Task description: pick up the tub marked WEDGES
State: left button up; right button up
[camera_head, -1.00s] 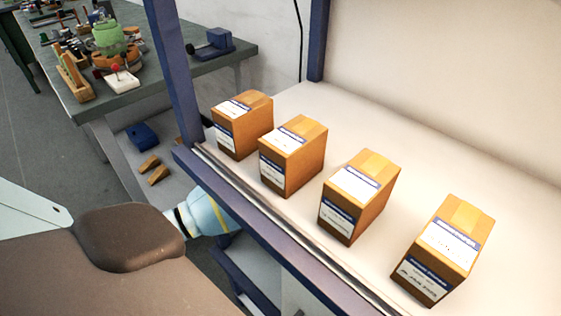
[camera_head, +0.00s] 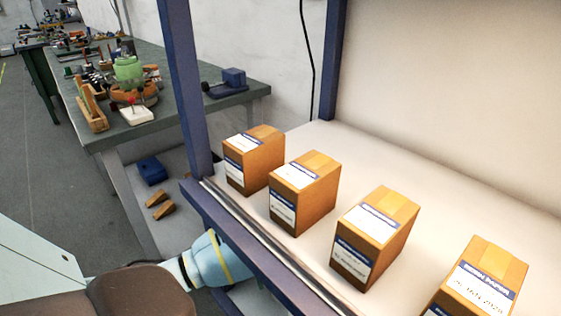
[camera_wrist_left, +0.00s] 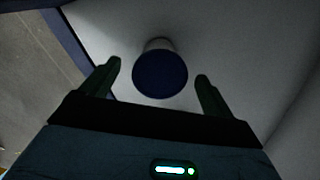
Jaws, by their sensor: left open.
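In the left wrist view a round tub (camera_wrist_left: 160,75) with a dark blue lid and a pale side stands on a light shelf surface. No marking on it can be read. My left gripper (camera_wrist_left: 159,82) is open, with one finger to the left of the tub and one to the right, both apart from it. In the head view the tub is not visible, and neither are my gripper fingers; part of my left arm shows at the bottom left. My right gripper is not in view.
Several labelled cardboard boxes (camera_head: 375,239) stand in a row on the white shelf (camera_head: 460,212) with a blue frame (camera_head: 178,85). A cluttered workbench (camera_head: 160,125) stands at the back left. The wrist view shows bare shelf around the tub.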

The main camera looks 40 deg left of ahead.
pick_arm(q)
jog(key=f+b, duration=0.2)
jog(key=f, duration=0.1)
jog(key=shift+s+f+b, duration=0.15)
jog(key=shift+s+b, duration=0.2)
jog(key=shift+f+b, duration=0.65)
jog(key=shift+w, duration=0.1)
jog(key=c, duration=1.1)
